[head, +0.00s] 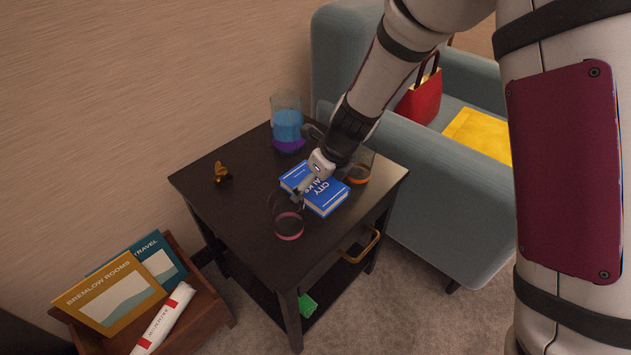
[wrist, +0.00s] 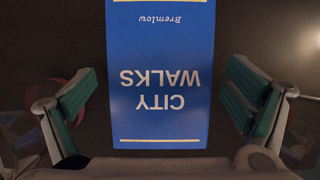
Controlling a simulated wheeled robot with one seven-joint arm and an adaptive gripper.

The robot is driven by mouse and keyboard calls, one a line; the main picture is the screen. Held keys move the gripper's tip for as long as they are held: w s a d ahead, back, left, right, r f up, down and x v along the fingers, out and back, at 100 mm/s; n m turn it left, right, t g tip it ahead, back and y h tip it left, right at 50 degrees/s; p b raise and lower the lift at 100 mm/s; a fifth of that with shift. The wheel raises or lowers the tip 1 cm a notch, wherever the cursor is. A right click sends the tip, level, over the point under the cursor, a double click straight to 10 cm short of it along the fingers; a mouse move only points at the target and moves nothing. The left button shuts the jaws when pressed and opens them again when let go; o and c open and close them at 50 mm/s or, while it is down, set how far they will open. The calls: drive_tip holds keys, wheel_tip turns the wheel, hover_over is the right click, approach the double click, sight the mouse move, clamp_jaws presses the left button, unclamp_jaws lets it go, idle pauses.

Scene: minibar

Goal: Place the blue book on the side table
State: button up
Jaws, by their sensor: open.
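The blue book (head: 326,196) lies flat on the dark side table (head: 245,220), near its middle. Its cover reads "City Walks" in the wrist view (wrist: 160,75). My gripper (head: 312,190) is over the book and hides part of its cover in the head view. In the wrist view my gripper (wrist: 160,108) is open, with one green-padded finger on each side of the book and a visible gap to both edges. I cannot tell the exact height of the fingertips above the tabletop.
A glass with blue and purple contents (head: 287,125), a small gold ornament (head: 221,173), a pink-banded glass (head: 289,222) and an orange-banded glass (head: 359,173) stand around the book. A blue armchair (head: 430,190) is right of the table. A wooden rack (head: 215,318) stands lower left.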

drive_tip(key=p+v, duration=0.5)
drive_tip(key=v, duration=0.7)
drive_tip(key=shift+p, duration=0.4)
drive_tip(key=shift+r, duration=0.15)
drive_tip(key=s+d+r+n+g, duration=0.1)
drive_tip(key=s+d+r+n, duration=0.3)
drive_tip(key=s+r+n, duration=0.3)
drive_tip(key=s+d+r+n, duration=0.5)
drive_tip(key=s+r+n, duration=0.2)
drive_tip(key=s, duration=0.1)
drive_tip(key=s+d+r+n+h, duration=0.1)
drive_tip(key=s+d+n, duration=0.2)
drive_tip(key=s, duration=0.3)
drive_tip(key=s+d+r+n+g+h, duration=0.1)
drive_tip(key=s+d+n, duration=0.3)
drive_tip(key=s, duration=0.3)
drive_tip(key=s+d+n+h, duration=0.1)
drive_tip(key=s+d+n, duration=0.2)
drive_tip(key=s, duration=0.3)
drive_tip(key=shift+s+d+r+n+h, duration=0.2)
drive_tip(key=shift+d+r+n+h, duration=0.15)
drive_tip(key=shift+n, duration=0.45)
